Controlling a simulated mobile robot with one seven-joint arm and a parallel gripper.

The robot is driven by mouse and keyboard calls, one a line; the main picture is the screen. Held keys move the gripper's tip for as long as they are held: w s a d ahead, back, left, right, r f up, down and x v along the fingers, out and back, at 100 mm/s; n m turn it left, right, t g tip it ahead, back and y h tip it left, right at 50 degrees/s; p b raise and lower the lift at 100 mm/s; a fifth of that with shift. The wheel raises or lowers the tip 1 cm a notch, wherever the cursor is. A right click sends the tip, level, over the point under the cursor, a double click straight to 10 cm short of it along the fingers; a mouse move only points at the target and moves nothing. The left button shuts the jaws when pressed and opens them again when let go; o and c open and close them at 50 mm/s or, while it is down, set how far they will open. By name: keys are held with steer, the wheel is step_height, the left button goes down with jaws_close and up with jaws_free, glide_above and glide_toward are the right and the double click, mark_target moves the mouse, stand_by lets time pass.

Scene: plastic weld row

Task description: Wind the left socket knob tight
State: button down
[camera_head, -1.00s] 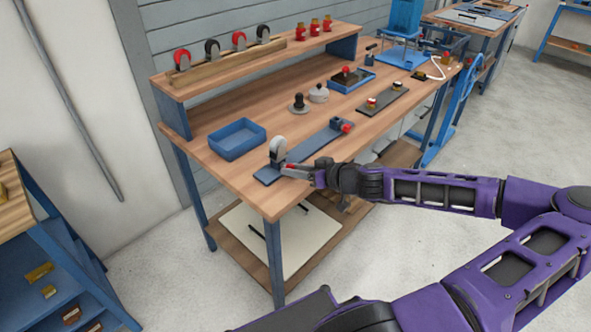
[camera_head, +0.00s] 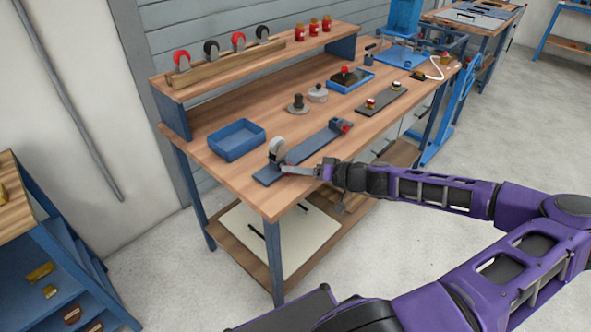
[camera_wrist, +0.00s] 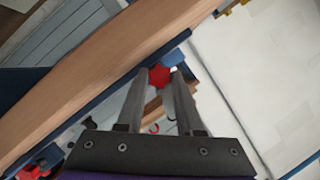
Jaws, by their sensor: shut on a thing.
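The left socket stands at the near left end of a long blue-grey plate (camera_head: 308,149) on the workbench, with an upright grey disc (camera_head: 277,150) in it. The left socket knob (camera_wrist: 159,76) is red and sits between my fingertips in the wrist view; in the head view my fingers hide it. My gripper (camera_head: 285,169) reaches in from the right, just below the disc, and is shut on the knob; it also shows in the wrist view (camera_wrist: 158,78). At the plate's far end is a right socket (camera_head: 338,125) with its own red knob (camera_head: 346,128).
A blue tray (camera_head: 237,151) lies left of the plate. Behind it stand a black-knobbed piece (camera_head: 298,103) and a grey lidded piece (camera_head: 318,93). A dark plate with small fittings (camera_head: 382,100) lies to the right. A raised shelf (camera_head: 263,51) runs along the back.

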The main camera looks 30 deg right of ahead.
stand_by(0.4)
steer(key=c, duration=0.6)
jaws_free()
steer(key=shift+o, duration=0.2)
